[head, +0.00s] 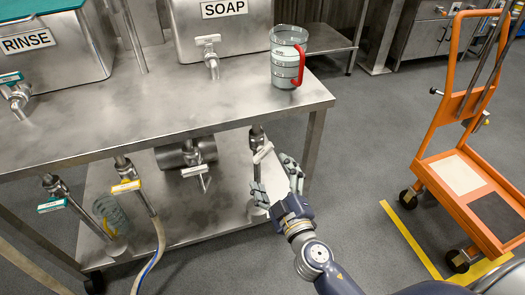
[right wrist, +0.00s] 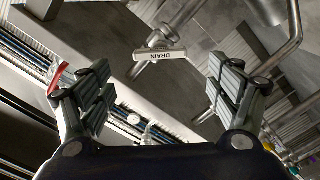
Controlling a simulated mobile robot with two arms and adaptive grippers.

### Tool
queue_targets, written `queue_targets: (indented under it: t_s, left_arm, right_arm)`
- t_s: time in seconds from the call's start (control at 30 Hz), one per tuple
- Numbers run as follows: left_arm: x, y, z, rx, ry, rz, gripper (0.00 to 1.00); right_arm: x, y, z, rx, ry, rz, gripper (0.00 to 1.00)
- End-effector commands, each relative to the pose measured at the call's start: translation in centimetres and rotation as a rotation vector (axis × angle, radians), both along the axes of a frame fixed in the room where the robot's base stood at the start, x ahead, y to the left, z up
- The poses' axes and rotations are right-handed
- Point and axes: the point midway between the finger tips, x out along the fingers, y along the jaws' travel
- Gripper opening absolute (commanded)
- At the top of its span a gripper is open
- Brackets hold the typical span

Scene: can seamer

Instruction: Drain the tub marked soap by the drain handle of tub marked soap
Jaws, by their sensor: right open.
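The tub marked soap (head: 240,35) stands on the steel table, with a white-handled tap on its front. Below the tabletop, a white handle (head: 262,153) on a drain pipe is near my right gripper (head: 271,176). Another white handle (head: 194,170) is farther left under the table. In the right wrist view, a white handle marked DRAIN (right wrist: 160,54) lies ahead, between the finger lines of my right gripper (right wrist: 157,72). The fingers are apart and empty, and no contact with the handle shows. My left gripper is not in view.
A clear pitcher (head: 289,60) with a red handle stands on the steel table (head: 150,110). The tub marked rinse (head: 50,50) is at left. Teal (head: 52,205) and yellow (head: 126,187) drain handles hang below.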

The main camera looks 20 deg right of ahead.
Motion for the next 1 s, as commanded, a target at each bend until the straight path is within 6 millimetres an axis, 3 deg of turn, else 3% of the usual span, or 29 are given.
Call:
queue_targets:
  t_s: [0.2, 0.5, 0.97, 1.0]
  left_arm:
    - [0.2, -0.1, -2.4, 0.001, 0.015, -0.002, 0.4]
    - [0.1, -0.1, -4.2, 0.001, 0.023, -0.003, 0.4]
    - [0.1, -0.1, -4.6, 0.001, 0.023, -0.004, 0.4]
    - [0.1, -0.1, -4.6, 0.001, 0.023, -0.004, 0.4]
  right_arm:
    - [3.7, 0.1, 0.3, -0.002, -0.004, -0.001, 0.83]
    - [7.5, 0.2, 0.1, -0.001, -0.001, -0.001, 0.83]
    - [8.5, 0.3, 0.0, 0.0, 0.0, -0.001, 0.83]
    - [8.5, 0.3, 0.0, 0.0, 0.0, -0.001, 0.77]
